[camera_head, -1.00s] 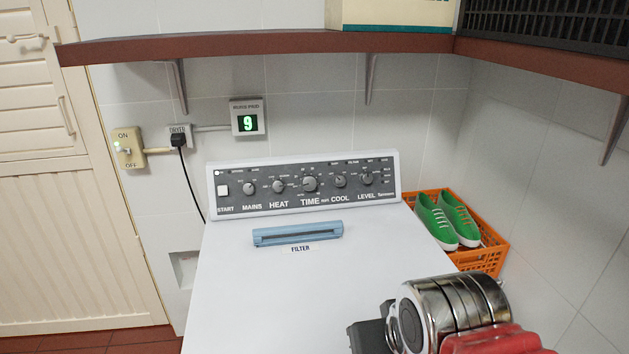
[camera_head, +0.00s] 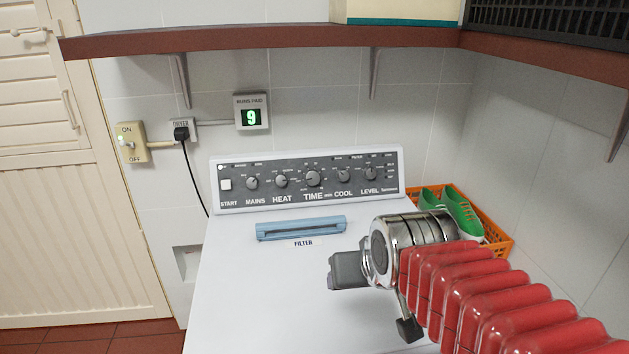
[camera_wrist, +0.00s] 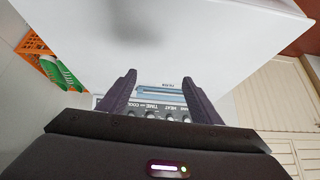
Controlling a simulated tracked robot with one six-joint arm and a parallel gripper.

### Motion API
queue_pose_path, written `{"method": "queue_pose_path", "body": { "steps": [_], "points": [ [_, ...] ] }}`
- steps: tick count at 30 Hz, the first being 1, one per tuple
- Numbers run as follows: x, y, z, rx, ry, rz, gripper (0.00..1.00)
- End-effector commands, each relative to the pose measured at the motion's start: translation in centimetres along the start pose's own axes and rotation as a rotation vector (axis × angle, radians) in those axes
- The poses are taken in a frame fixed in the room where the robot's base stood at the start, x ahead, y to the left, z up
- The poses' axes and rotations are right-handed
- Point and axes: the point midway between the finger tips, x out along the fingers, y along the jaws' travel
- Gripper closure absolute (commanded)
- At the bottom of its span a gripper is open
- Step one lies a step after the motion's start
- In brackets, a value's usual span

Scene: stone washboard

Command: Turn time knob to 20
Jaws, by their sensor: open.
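In the wrist view the panel (camera_wrist: 150,107) appears upside down between the fingers, with the knobs partly cut off by the gripper body. My gripper (camera_wrist: 158,84) is open and empty, its two dark fingers apart. In the head view it is above the right part of the dryer top, in front of the panel and apart from it; its fingers are mostly hidden there.
A blue filter (camera_head: 300,228) lies in front of the panel. An orange basket (camera_head: 508,246) with green shoes (camera_head: 464,213) stands to the right. A brown shelf (camera_head: 270,42) runs above. The left part of the dryer top (camera_head: 235,290) is clear.

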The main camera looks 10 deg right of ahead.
Motion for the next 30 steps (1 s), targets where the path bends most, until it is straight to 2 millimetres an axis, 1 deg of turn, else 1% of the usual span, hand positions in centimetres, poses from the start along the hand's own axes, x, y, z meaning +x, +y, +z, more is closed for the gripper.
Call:
{"method": "queue_pose_path", "body": {
  "steps": [1,3,8,9,15,21,30],
  "points": [
    [0.9,-0.1,-1.5,0.006,0.017,-0.001,0.41],
    [1.9,-0.1,-3.6,0.015,0.048,-0.004,0.41],
    [4.5,-0.3,-8.2,0.034,0.118,-0.009,0.41],
    [5.1,-0.3,-9.3,0.040,0.136,-0.011,0.41],
    [8.7,-0.5,-14.5,0.065,0.225,-0.018,0.41],
    [12.7,-0.5,-19.3,0.091,0.314,-0.025,0.41],
    [19.1,-0.4,-25.2,0.129,0.447,-0.033,0.41]
  ]
}}
